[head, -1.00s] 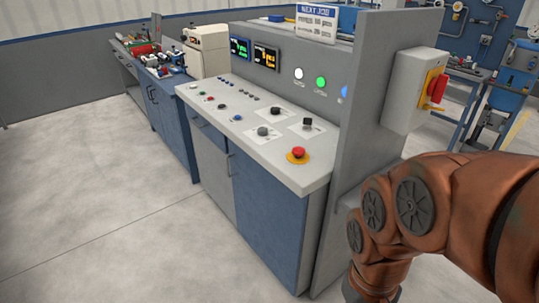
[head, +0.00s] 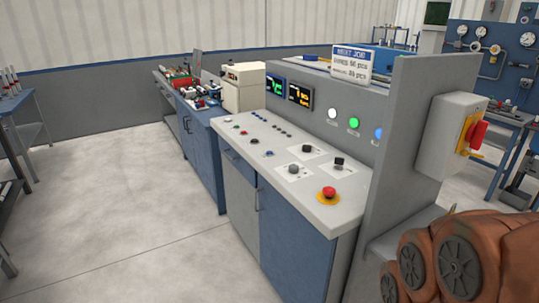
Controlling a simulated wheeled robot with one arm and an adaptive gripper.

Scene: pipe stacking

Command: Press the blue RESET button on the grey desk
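The grey desk (head: 255,175) is a control console with a sloping light grey top and blue doors, in the middle of the head view. A small blue button (head: 268,153) sits near the front edge of its top, in a row with other small buttons. Its label is too small to read. My gripper is out of view; only my copper-coloured arm links show at the bottom right, to the right of the desk's end panel.
A red mushroom button (head: 328,192) on a yellow base and black knobs (head: 307,149) share the desk top. A grey end panel (head: 415,150) carries a box with a red switch (head: 478,135). The floor (head: 120,220) in front of the desk is clear.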

